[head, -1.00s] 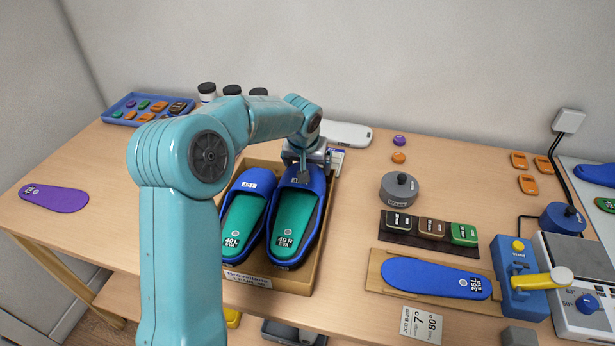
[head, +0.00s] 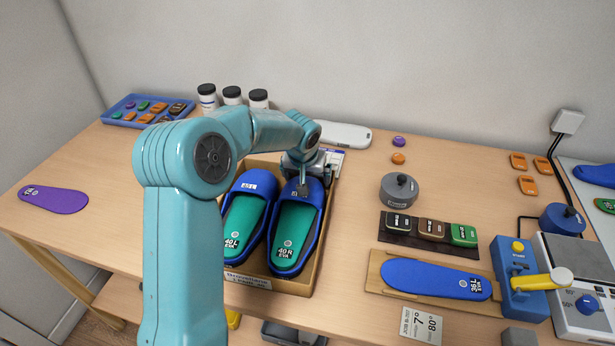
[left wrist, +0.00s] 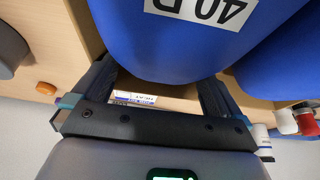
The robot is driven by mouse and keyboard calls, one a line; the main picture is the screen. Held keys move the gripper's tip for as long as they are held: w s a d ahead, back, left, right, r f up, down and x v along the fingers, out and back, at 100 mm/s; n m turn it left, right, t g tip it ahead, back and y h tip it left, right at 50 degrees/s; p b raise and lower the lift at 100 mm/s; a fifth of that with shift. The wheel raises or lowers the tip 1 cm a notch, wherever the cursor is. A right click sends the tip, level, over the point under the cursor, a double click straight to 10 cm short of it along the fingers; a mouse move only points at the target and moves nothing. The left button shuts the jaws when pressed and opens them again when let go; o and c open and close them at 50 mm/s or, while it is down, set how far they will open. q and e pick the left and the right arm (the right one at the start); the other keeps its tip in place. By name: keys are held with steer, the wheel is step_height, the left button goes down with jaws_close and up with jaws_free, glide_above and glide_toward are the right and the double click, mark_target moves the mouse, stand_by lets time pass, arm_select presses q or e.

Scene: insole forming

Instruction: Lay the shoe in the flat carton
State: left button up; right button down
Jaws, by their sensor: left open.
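The flat carton (head: 318,245) stands on the table with two blue shoes lying side by side in it. The right-hand shoe (head: 314,222), with a green insole marked 40 R, lies toe away from me. The left-hand shoe (head: 247,187), with an insole marked 40 L, lies beside it. My left gripper (head: 303,184) is at the toe of the 40 R shoe. In the left wrist view my left gripper (left wrist: 157,92) is open, with one dark finger on each side of the blue toe (left wrist: 165,55). Whether the fingers touch it I cannot tell. My right gripper is not in view.
Three black-capped bottles (head: 232,95) and a white device (head: 346,134) stand behind the carton. A grey round weight (head: 398,190) and a board with a blue insole (head: 430,278) are to its right. A purple insole (head: 53,198) lies far left; table around it is clear.

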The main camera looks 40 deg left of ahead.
arm_select(q)
steer(key=v, duration=1.1)
steer(key=shift+r, duration=0.1)
